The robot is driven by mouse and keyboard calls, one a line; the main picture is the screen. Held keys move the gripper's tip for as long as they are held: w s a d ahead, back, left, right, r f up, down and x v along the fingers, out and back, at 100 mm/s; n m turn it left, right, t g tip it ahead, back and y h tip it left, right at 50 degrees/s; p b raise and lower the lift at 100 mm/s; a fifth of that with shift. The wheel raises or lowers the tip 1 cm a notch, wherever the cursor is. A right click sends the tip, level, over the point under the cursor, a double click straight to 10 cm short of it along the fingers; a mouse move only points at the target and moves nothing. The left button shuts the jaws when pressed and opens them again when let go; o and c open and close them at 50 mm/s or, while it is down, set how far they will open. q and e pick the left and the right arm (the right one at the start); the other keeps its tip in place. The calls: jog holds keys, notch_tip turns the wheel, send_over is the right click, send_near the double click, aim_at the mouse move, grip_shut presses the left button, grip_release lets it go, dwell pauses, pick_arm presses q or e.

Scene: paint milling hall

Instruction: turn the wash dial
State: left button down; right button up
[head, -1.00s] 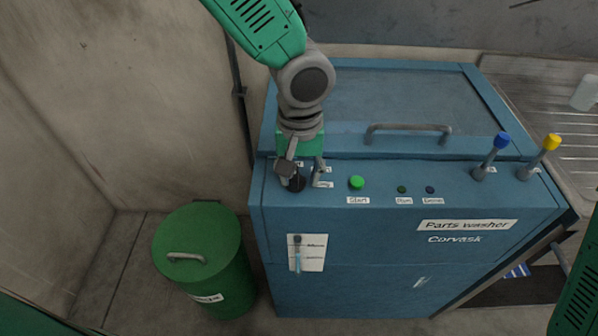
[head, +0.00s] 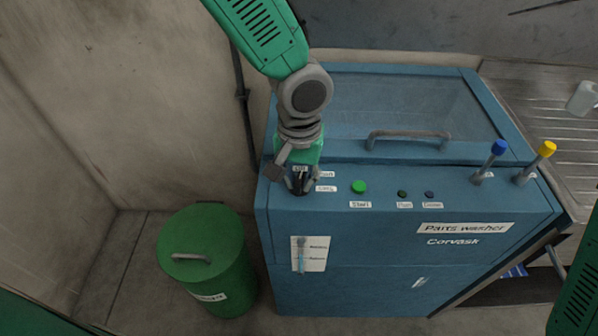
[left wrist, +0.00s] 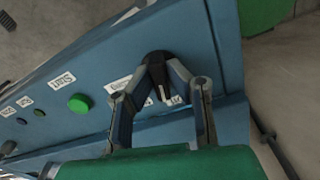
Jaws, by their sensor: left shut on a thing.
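The wash dial (left wrist: 158,65) is a dark round knob at the left end of the blue parts washer's (head: 390,245) top panel. In the head view it is mostly hidden under my left gripper (head: 297,188). In the left wrist view the two fingers of my left gripper (left wrist: 160,75) close around the dial from either side, and the gripper is shut on it. A pale pointer mark shows on the dial. Small white labels, partly covered by the fingers, sit beside it. My right gripper is not in view.
A green Start button (head: 359,187) and two small dark buttons are right of the dial. Blue-topped (head: 499,147) and yellow-topped (head: 546,149) levers stand farther right. A lid handle (head: 408,136) lies behind. A green bin (head: 206,262) stands at the left front.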

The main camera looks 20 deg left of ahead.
pick_arm(q)
jog(key=m+p, duration=0.3)
jog(key=shift+w+r+m, duration=0.15)
jog(key=shift+r+m, duration=0.05)
jog(key=shift+m, duration=0.1)
jog(key=m+p, duration=0.2)
jog(key=m, duration=0.1)
jog(key=shift+m, duration=0.3)
jog(key=m+p, duration=0.3)
jog(key=m, duration=0.1)
jog(key=shift+f+m, duration=0.1)
jog(key=shift+m, duration=0.2)
jog(key=shift+f+m+p, duration=0.1)
jog(key=shift+m+p, duration=0.7)
jog(key=shift+m, duration=0.9)
jog(key=c, duration=1.8)
grip_release()
jog(key=shift+o, duration=1.2)
jog(key=shift+d+f, duration=0.1)
